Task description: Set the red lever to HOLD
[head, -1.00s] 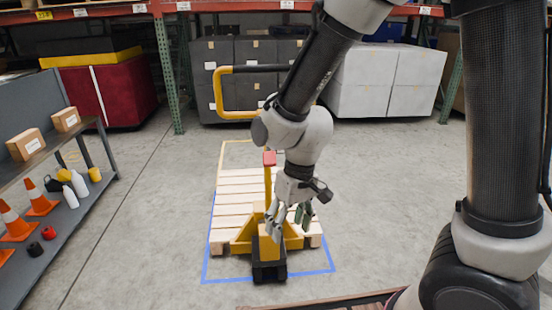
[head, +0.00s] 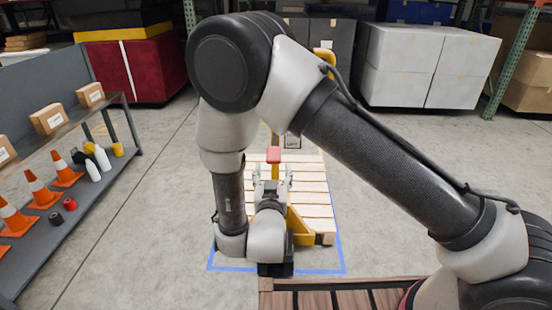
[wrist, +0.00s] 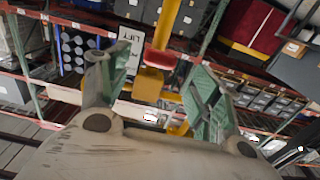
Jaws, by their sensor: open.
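The red lever (head: 274,154) stands at the top of a short yellow post on the yellow pallet jack (head: 300,228). In the wrist view the red lever (wrist: 160,58) shows between and beyond my two fingertips, with a yellow block below it. A white plate (wrist: 128,45) reading LIFT is beside the yellow post; no HOLD mark is readable. My gripper (head: 272,176) is open and empty, pointing away from me just below the lever in the head view. Its green fingers (wrist: 158,88) are spread. I see no contact with the lever. My arm hides much of the jack.
A wooden pallet (head: 312,190) lies on the jack inside a blue floor outline (head: 341,255). A shelf (head: 100,195) with cones, bottles and boxes stands at left. Grey cartons (head: 425,65) stand behind. A slatted wooden surface (head: 335,298) is at the front.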

